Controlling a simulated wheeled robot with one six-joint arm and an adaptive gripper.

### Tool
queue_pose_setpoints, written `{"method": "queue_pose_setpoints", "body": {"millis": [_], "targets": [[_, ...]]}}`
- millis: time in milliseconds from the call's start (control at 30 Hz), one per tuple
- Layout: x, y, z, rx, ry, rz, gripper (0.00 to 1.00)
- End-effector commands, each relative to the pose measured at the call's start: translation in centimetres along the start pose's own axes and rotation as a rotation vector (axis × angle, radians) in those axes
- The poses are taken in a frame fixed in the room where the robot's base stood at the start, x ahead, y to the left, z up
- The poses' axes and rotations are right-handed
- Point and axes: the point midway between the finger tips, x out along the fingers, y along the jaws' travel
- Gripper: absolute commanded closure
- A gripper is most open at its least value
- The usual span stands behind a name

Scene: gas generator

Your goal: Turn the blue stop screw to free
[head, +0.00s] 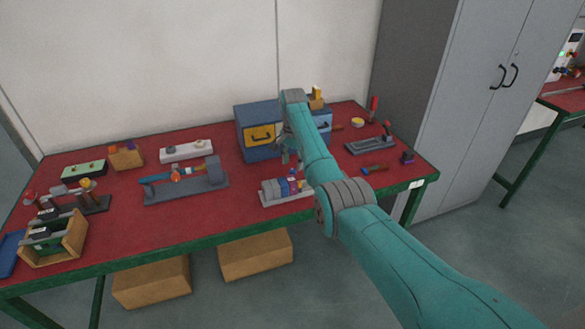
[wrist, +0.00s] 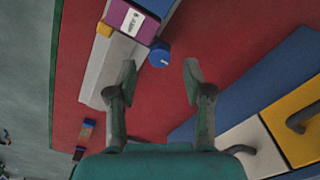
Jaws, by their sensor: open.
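The blue stop screw appears to be the round blue knob (wrist: 160,54) in the wrist view. It sits beside a purple block (wrist: 133,22) with a white label, at one side of a light grey unit (wrist: 105,70). My gripper (wrist: 159,78) is open and empty. Its fingers are spread to either side below the knob in the picture, with red tabletop showing between them; the knob appears just beyond the fingertips. In the head view, my gripper (head: 289,153) hangs above and behind the grey and purple unit (head: 270,193). The knob cannot be made out clearly there.
A blue drawer cabinet (head: 250,118) with a yellow drawer (head: 261,136) stands close behind my gripper; its drawer handle (wrist: 302,117) shows in the wrist view. A clamp-like fixture (head: 187,186) lies left. A grey tray (head: 368,145) lies right.

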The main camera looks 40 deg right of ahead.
Motion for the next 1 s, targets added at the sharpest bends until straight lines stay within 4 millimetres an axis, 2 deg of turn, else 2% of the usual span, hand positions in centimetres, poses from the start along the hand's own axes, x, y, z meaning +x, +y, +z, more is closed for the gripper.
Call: {"method": "queue_pose_setpoints", "body": {"millis": [100,233,600,800,1000], "targets": [[1.6,0.0,0.0,0.0,-0.001,0.001,0.49],[2.6,0.0,0.0,0.0,0.0,0.0,0.49],[3.0,0.0,0.0,0.0,0.0,-0.001,0.49],[3.0,0.0,0.0,0.0,0.001,-0.001,0.99],[3.0,0.0,0.0,-0.003,0.0,-0.001,1.0]]}}
